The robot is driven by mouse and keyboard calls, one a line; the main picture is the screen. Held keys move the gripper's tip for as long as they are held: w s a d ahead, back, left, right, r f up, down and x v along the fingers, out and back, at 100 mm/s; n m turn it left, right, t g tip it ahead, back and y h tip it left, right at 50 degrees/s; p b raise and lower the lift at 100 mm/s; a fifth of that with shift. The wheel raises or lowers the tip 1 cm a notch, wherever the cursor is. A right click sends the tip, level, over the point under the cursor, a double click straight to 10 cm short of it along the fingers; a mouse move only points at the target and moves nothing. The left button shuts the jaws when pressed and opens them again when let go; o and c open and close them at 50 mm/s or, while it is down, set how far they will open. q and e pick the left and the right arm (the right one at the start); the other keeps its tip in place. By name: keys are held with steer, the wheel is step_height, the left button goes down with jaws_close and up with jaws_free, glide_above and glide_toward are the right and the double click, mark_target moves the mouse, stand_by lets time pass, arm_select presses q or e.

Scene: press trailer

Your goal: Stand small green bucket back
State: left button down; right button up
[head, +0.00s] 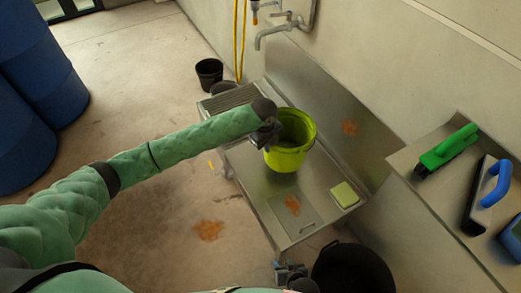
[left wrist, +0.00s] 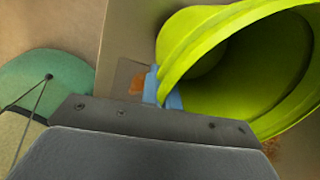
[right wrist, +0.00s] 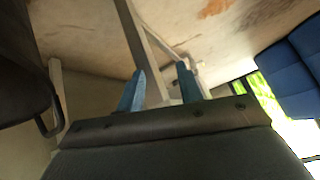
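The small green bucket (head: 287,155) is at the steel sink table, its opening facing up; I cannot tell whether its base touches the top. My left gripper (head: 268,138) is at the bucket's left rim. In the left wrist view its blue fingertips (left wrist: 163,92) pinch the wall of the bucket (left wrist: 205,50), one on each side of the rim. My right gripper (head: 291,277) is low, by the table's front edge. In the right wrist view its fingers (right wrist: 161,88) are apart with nothing held between them.
The steel table (head: 255,190) carries a yellow-green sponge (head: 344,195). A tap (head: 272,36) is on the wall behind. A large black bin (head: 352,270) stands in front. A shelf at right holds a green brush (head: 448,147) and a blue-handled brush (head: 487,195). Blue drums (head: 40,70) stand left.

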arm_select(q)
steer(key=w+a+f, duration=0.3)
steer(key=f, duration=0.4)
steer(key=shift+w+a, duration=0.3)
steer(key=shift+a, duration=0.05)
steer(key=shift+f, duration=0.1)
steer(key=c, duration=1.7)
jaws_free()
steer(key=r, duration=0.8)
steer(key=s+a+r, duration=0.1)
steer(key=r, duration=0.3)
